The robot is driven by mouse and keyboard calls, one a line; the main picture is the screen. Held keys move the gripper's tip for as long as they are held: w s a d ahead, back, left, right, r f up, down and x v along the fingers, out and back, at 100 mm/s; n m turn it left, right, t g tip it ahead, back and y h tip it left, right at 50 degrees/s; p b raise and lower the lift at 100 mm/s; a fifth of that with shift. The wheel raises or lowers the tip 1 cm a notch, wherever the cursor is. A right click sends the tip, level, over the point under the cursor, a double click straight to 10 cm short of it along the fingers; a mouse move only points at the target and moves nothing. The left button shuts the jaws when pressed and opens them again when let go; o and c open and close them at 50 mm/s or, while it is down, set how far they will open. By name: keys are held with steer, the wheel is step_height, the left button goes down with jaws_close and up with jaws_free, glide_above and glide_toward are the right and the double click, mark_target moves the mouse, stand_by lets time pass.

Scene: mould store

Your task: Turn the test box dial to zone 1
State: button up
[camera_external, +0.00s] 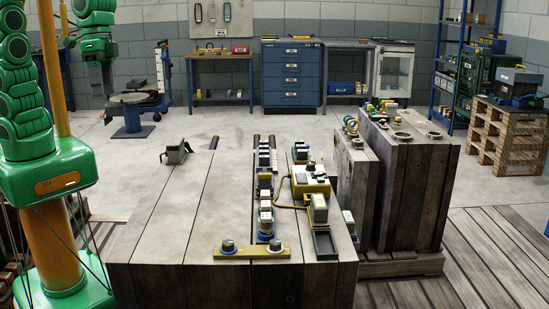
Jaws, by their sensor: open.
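The test box (311,182) looks like the small yellow and white box on top of the large grey mould block. A dark round part and a small red part show on its top. The dial and its zone marks are too small to read. A yellow cable curves from its left side. My gripper (104,91) hangs at the upper left, pointing down, far from the box and apart from everything. It is open, and I see nothing in it.
The mould block (165,225) has a wide bare top at left. Connectors (265,190) stand in a row left of the box. A yellow bar (252,251) with two round fittings lies at the front. Taller mould blocks (408,180) stand at right.

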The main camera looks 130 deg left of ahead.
steer(key=w+a+f+n+t+h, duration=0.1)
steer(key=w+f+n+t+h, duration=0.15)
steer(key=w, duration=0.45)
steer(key=w+a+f+n+t+h, duration=0.1)
steer(key=w+a+n+h, duration=0.2)
steer(key=w, duration=0.5)
steer(key=w+a+f+n+t, duration=0.2)
steer(key=w+a+n, duration=0.2)
steer(key=a, duration=0.3)
steer(key=w+a+f+n+t, duration=0.3)
steer(key=w+a+n, duration=0.15)
steer(key=a, duration=0.25)
steer(key=n+t+y, duration=0.3)
steer(key=n+y, duration=0.6)
steer(key=n, duration=0.6)
glide_toward(303, 168)
steer(key=shift+w+a+r, duration=0.1)
steer(key=shift+w+a, duration=0.1)
steer(key=shift+w, duration=0.6)
steer(key=shift+w+a+r, duration=0.1)
steer(key=shift+w+a, duration=0.1)
steer(key=shift+w, duration=0.55)
steer(key=shift+w+a+r, duration=0.1)
steer(key=shift+w+a, duration=0.1)
steer(key=shift+w, duration=0.6)
steer(key=shift+x, duration=1.9)
steer(key=shift+w, duration=0.45)
